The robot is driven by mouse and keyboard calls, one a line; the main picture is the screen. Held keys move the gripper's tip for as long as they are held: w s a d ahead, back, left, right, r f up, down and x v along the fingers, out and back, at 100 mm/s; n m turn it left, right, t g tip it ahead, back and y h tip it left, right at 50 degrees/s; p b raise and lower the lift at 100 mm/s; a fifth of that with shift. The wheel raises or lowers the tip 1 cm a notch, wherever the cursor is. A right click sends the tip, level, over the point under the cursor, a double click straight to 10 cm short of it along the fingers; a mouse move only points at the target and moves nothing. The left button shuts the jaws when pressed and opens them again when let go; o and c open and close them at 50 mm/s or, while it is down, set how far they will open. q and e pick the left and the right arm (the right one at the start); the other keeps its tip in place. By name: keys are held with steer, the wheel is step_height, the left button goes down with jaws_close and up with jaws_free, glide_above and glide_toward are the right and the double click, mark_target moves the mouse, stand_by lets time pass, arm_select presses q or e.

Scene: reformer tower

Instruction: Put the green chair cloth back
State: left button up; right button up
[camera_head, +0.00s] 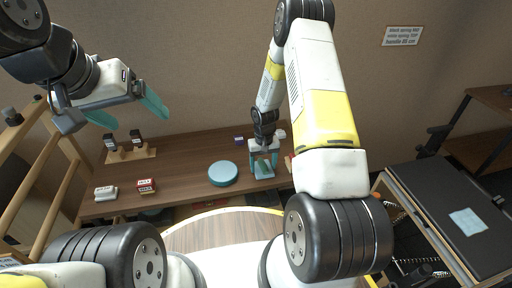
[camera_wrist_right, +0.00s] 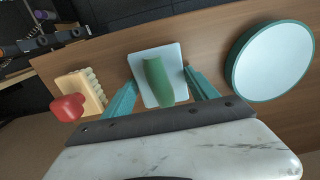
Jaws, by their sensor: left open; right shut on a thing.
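The green chair cloth (camera_wrist_right: 158,80) shows in the right wrist view as a rounded green roll on a pale square piece (camera_wrist_right: 172,62). The green also shows in the head view (camera_head: 263,173), low between my right fingers. My right gripper (camera_head: 264,162) is over the wooden table, its two teal fingers at either side of the roll and near the pale square's edges. It is shut on the cloth; the exact contact is hard to see. My left gripper (camera_head: 130,112) is open and empty, raised above the table's left part.
A round teal-rimmed disc (camera_head: 222,173) lies left of my right gripper on the table (camera_head: 190,150). A yellowish brush with a red knob (camera_wrist_right: 68,107) lies close on the other side. Small boxes (camera_head: 146,186) are at the left. A black reformer bed with a pale-blue cloth (camera_head: 468,221) stands right.

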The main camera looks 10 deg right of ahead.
steer(key=o, duration=1.3)
step_height(320, 180, up, 12)
step_height(320, 180, up, 13)
steer(key=t, duration=0.2)
glide_above(263, 163)
steer(key=s, duration=0.3)
steer(key=s+r, duration=0.4)
steer(key=r, duration=0.3)
steer(key=shift+s+a+r+t+y, duration=0.35)
steer(key=shift+s+r+t, duration=0.35)
steer(key=shift+s+r, duration=1.75)
steer(key=shift+s+a+r+t+y, duration=0.55)
steer(key=shift+s+r, duration=1)
steer(key=shift+s, duration=1.8)
steer(key=shift+s+a+r+t+y, duration=0.2)
steer(key=shift+s+r+t, duration=0.65)
steer(key=shift+s+r, duration=1.6)
